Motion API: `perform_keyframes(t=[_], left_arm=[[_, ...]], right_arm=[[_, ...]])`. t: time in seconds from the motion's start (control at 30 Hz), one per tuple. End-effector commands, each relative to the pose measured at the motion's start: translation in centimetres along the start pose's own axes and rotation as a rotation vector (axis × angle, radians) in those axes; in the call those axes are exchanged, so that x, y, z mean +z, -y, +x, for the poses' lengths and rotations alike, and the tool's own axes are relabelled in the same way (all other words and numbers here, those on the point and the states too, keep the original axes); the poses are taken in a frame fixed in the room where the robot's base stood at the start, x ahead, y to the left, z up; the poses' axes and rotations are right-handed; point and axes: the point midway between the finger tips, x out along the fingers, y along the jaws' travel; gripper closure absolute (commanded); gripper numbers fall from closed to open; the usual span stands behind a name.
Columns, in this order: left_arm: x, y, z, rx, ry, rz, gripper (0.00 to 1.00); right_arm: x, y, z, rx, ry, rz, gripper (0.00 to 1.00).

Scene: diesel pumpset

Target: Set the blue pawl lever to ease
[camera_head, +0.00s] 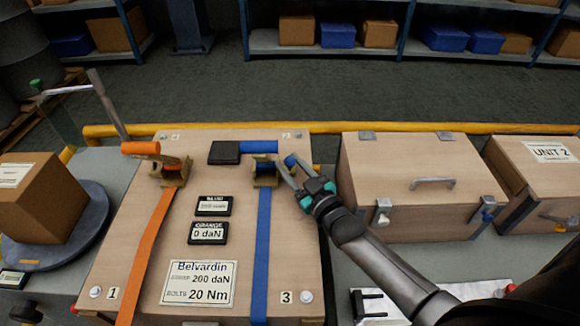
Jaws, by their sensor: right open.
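The blue ratchet (265,172) sits near the back edge of a wooden crate top, on the blue strap (262,240). A short blue bar (259,147) runs left from it to a black block (224,153). A small blue rounded knob (291,160) shows at the ratchet's right side; it looks like the end of the blue pawl lever, whose rest is hidden. My right gripper (292,170) is open, with its fingertips right beside the knob. I cannot tell whether they touch it. My left gripper is not in view.
An orange ratchet (171,172) with an orange strap (148,250) and a raised grey bar (108,105) stands left. Black displays (208,233) and a label (199,284) lie between the straps. A latched wooden case (420,180) stands right. A yellow rail (380,127) runs behind.

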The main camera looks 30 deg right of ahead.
Motion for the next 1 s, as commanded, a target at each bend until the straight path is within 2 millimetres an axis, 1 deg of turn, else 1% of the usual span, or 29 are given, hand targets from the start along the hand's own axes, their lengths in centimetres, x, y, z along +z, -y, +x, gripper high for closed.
perform_keyframes(t=[0.13,0.43,0.8,1.0], left_arm=[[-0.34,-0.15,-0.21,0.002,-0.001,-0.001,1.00],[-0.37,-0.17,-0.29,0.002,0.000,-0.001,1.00],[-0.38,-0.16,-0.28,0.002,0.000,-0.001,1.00],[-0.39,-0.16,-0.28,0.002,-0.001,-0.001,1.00]], right_arm=[[0.04,0.02,0.56,0.000,0.001,0.000,0.58],[-0.01,0.00,0.65,0.000,0.001,0.000,0.58],[-0.02,0.00,0.63,0.000,0.000,-0.001,0.99],[-0.11,0.00,0.66,0.000,-0.002,-0.001,1.00]])
